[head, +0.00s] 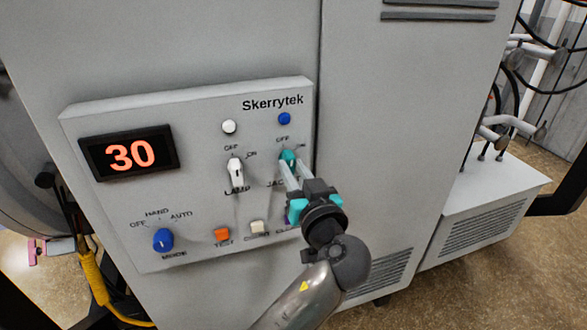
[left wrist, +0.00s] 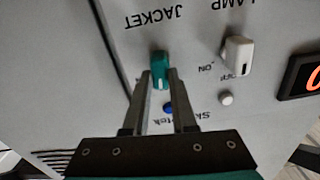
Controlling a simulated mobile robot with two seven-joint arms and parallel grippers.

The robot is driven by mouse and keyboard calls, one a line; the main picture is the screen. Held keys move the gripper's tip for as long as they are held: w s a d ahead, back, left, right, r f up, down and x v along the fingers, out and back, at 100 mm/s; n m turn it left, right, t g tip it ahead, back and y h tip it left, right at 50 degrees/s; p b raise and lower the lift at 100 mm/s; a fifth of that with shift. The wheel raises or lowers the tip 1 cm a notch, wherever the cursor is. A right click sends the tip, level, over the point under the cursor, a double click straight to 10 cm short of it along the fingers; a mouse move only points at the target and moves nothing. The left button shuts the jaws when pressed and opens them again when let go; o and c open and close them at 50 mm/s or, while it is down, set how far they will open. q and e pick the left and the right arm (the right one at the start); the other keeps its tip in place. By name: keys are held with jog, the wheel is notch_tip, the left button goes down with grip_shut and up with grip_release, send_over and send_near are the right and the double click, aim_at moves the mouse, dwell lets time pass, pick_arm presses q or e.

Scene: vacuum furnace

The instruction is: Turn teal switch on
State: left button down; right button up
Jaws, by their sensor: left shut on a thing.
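The teal switch (head: 288,156) is a small rotary knob at the upper right of the grey control panel, above the label JACKET, with OFF and ON marked above it. My left gripper (head: 290,165) reaches it from below right, its two fingers shut on the knob's sides. In the left wrist view, which shows the panel upside down, the teal switch (left wrist: 160,68) sits between the fingertips of the left gripper (left wrist: 160,77). The fingers cover part of the knob, so I cannot tell its exact pointing. My right gripper is not in view.
A white lamp switch (head: 236,171) stands just left of the teal one. A white light (head: 229,126) and a blue light (head: 285,118) are above. A red display (head: 130,154) reads 30. A blue mode knob (head: 163,239) and an orange button (head: 222,234) are lower.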

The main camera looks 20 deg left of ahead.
pick_arm(q)
jog(key=m+p, duration=0.1)
jog(key=m, duration=0.4)
jog(key=shift+d+r, duration=0.1)
jog(key=m+p, duration=0.2)
jog(key=m, duration=0.3)
jog(key=shift+w+m+p, duration=0.1)
jog(key=shift+m+p, duration=0.2)
jog(key=shift+p, duration=0.05)
jog(key=c, duration=0.7)
grip_release()
jog(key=shift+f, duration=0.2)
